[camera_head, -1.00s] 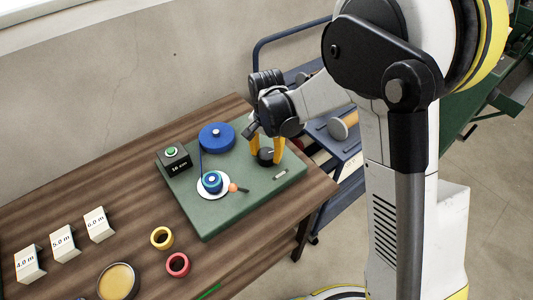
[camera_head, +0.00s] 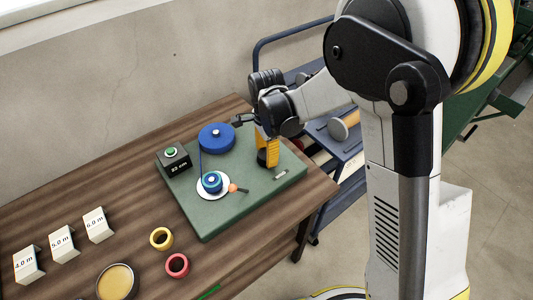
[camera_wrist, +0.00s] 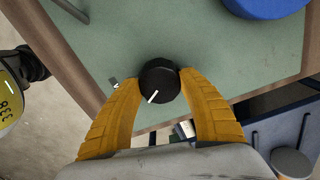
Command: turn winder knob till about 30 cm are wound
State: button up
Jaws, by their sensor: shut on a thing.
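The black winder knob (camera_head: 262,157) stands near the right side of the green board (camera_head: 236,212). My gripper (camera_wrist: 160,78) is shut on the knob (camera_wrist: 158,85), its yellow fingers on both sides. The knob's white mark points down and left in the wrist view. The counter box (camera_head: 179,168) with a green button appears to read 23 cm. A large blue spool (camera_head: 216,133) stands at the back of the board. A blue line runs from it to the small blue reel (camera_head: 212,181) on a white disc.
An orange-tipped handle (camera_head: 233,187) sticks out beside the reel. White length blocks (camera_head: 63,245), a yellow ring (camera_head: 161,238), a red ring (camera_head: 177,264) and a round tin (camera_head: 116,282) stand on the wooden table. A blue cart (camera_head: 340,145) is behind my arm.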

dwell(0.3)
jog(key=o, duration=1.2)
jog(key=shift+o, duration=0.2)
notch_tip(320, 180, up, 12)
